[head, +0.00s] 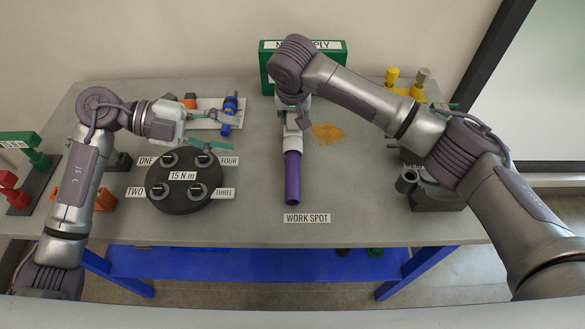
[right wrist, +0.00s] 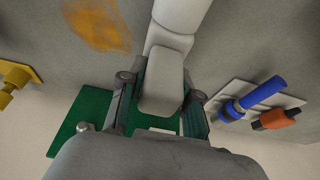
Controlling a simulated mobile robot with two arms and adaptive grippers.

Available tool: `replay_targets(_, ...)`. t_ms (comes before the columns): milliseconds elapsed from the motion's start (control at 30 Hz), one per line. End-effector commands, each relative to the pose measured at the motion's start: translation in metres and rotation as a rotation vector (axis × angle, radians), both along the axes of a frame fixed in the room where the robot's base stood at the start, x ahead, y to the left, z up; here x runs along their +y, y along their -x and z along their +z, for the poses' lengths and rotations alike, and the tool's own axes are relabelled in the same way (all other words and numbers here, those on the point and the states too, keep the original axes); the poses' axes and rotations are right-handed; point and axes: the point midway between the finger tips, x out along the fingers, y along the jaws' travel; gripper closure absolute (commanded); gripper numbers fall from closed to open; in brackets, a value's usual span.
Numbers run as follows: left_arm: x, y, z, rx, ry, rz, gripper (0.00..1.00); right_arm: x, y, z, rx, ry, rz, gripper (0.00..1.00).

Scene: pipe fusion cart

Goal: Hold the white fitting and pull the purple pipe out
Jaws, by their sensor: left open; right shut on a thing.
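The purple pipe (head: 292,178) lies on the grey table, pointing toward the front edge. Its far end meets the white fitting (head: 293,143); how deep it sits inside cannot be told. My right gripper (head: 293,118) reaches in from behind and is shut on the fitting. In the right wrist view the pale fitting (right wrist: 172,40) runs between the fingers of my right gripper (right wrist: 160,85); the pipe is not visible there. My left gripper (head: 222,132) is open and empty, left of the fitting and behind the round black plate, apart from the pipe.
The round black plate (head: 182,192) with several knobs lies left of the pipe. A blue part (head: 230,108) rests on a white board behind my left gripper. The "WORK SPOT" label (head: 307,218) is near the front.

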Motion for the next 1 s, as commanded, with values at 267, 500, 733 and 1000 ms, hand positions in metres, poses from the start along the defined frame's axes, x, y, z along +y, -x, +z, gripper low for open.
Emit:
replay_targets(267,-0.076,0.019,-0.028,-0.177,-0.428,-0.251,0.57,-0.001,0.002,-0.005,0.008,0.005,-0.002,1.0)
replay_targets(500,-0.091,0.024,-0.051,-0.324,-0.726,-0.357,0.57,-0.002,0.001,-0.005,0.007,0.005,-0.002,1.0)
replay_targets(733,-0.092,0.025,-0.061,-0.376,-0.832,-0.387,0.57,-0.002,0.001,-0.005,0.007,0.005,-0.002,1.0)
replay_targets(1000,-0.102,0.025,-0.087,-0.375,-0.835,-0.389,0.57,-0.002,0.001,-0.004,0.006,0.004,-0.003,1.0)
